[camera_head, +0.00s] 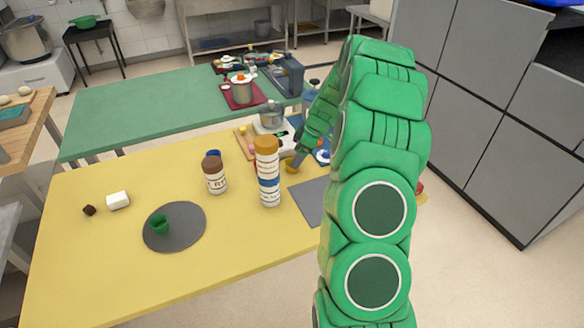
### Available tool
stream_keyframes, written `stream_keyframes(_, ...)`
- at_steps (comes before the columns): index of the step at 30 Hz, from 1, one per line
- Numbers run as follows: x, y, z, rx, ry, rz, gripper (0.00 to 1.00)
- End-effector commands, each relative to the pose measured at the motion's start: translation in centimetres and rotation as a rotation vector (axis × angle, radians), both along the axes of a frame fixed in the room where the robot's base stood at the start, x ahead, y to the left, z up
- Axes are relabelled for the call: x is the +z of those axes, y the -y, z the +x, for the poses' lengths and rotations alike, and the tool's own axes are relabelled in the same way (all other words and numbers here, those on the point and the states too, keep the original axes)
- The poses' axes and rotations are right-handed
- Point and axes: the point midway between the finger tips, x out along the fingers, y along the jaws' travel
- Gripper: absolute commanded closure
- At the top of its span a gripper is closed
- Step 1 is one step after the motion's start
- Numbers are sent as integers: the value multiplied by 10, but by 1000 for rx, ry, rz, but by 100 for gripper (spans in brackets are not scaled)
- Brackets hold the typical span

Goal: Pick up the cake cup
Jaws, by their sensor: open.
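A small green cup (159,225), which looks like the cake cup, stands on a round grey mat (187,234) at the left front of the yellow table. My green arm rises on the right of the view and reaches down over the table's far right part. My gripper (293,163) is near the table's back right, beyond the tall brown-capped bottle and well to the right of the cup. It is open and apart from the cup. Its fingers are small and partly unclear among the items behind.
The tall bottle (268,178) and a shorter brown-capped jar (214,175) stand between my gripper and the cup. A white block (118,201) and a small dark cube (89,210) lie left. A grey square mat (311,201) lies beside my arm. The table's front left is clear.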

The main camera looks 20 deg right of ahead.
Motion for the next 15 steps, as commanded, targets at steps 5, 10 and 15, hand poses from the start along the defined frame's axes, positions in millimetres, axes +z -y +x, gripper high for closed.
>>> stream_keyframes(5, -18, -9, 3, 1, -3, 2, 17)
stream_keyframes(10, -37, -17, 9, 1, 0, -1, 17)
stream_keyframes(15, -44, -19, 11, -1, 0, 0, 17)
